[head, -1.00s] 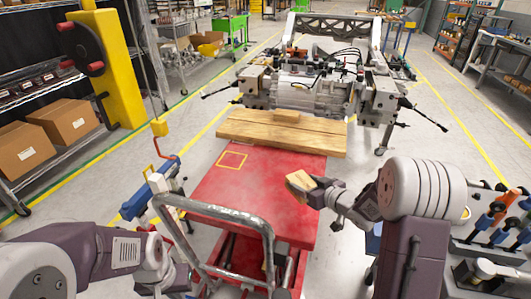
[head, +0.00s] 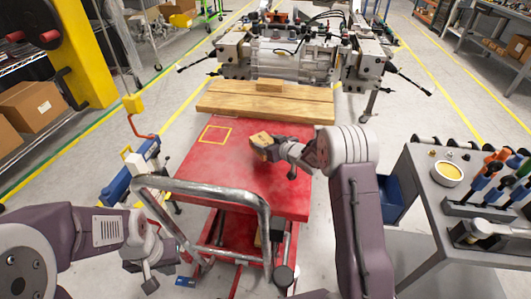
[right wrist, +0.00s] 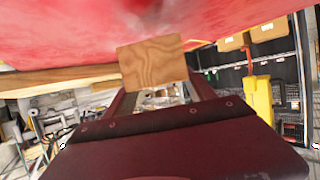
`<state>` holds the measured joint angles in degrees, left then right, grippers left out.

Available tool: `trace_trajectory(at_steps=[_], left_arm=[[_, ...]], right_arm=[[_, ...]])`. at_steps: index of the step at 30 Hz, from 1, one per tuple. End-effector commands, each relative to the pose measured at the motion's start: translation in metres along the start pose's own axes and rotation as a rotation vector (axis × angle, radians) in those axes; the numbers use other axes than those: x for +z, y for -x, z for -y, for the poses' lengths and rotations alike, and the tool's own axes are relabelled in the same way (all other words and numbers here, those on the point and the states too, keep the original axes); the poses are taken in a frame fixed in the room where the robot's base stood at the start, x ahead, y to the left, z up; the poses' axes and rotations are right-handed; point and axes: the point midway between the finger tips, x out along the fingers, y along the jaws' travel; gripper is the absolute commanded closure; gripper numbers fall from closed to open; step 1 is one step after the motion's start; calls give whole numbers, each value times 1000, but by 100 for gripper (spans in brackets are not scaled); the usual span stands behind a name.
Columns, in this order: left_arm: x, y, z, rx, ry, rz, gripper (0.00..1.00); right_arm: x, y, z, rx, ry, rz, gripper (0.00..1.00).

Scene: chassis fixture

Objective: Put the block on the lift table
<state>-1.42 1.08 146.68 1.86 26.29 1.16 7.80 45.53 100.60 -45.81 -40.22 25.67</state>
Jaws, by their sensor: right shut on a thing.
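The light wooden block (head: 261,139) is held in my right gripper (head: 268,147). The red lift table (head: 200,172) lies below it, with a yellow square outline at its far left. The block is over the table's right half; the gap under it is hard to judge. In the right wrist view the block (right wrist: 152,63) sits between the fingers (right wrist: 155,95), against the red table surface (right wrist: 80,28). My left gripper (head: 143,268) is at the lower left, outside the table's tubular handle and away from the block; its finger opening is unclear.
Wooden planks (head: 265,103), with a small wood piece on top, lie across the table's far end, before a large metal assembly (head: 290,60). The metal push handle (head: 205,195) rises at the near edge. A grey tool cart (head: 435,195) stands at right.

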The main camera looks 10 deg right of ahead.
Motion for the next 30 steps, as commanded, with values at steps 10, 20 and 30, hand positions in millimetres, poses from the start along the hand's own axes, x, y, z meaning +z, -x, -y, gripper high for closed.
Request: trace_trajectory(at_steps=[10, 20, 30], left_arm=[[2, -15, 0, 0, 0, 0, 100], [2, -18, 0, 0, 0, 0, 100], [2, -19, 0, 0, 0, 0, 100]], right_arm=[[26, -14, 0, 0, 0, 2, 85], [37, -19, 0, 0, 1, -2, 85], [40, -20, 0, 0, 1, 0, 15]])
